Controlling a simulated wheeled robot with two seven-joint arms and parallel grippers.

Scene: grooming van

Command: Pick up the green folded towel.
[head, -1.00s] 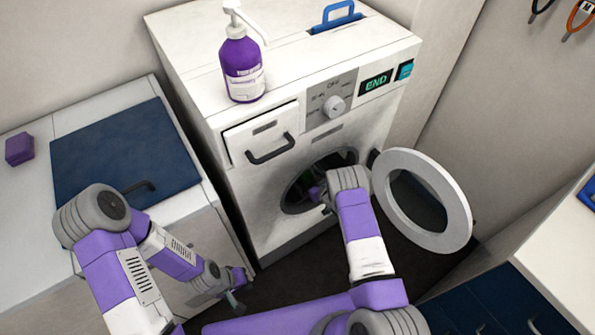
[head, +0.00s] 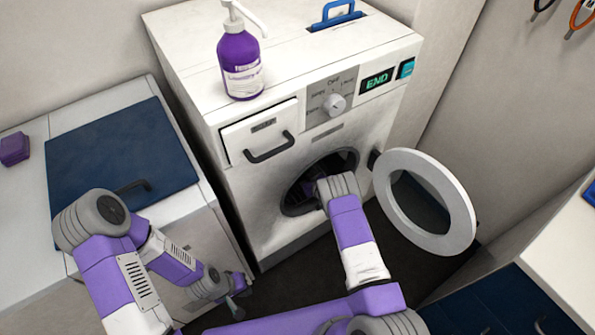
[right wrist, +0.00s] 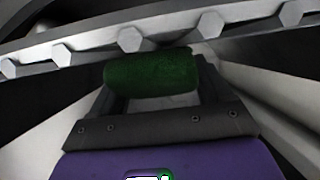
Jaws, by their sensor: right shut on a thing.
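The green folded towel (right wrist: 150,73) shows in the right wrist view as a dark green roll between the two fingers of my right gripper (right wrist: 155,85), which is shut on it. In the head view my right arm reaches into the round opening of the washing machine (head: 240,190), so the right gripper and towel are hidden there. The machine's round door (head: 459,205) stands open to the right. My left gripper (head: 238,296) is low at the left, in front of the white cabinet, with nothing visible in it; its fingers are too small to judge.
A purple pump bottle (head: 240,65) and a blue handle (head: 336,14) are on top of the machine. The cabinet at left has a dark blue lid (head: 120,150) and a purple block (head: 14,149). A white counter (head: 560,255) stands at right.

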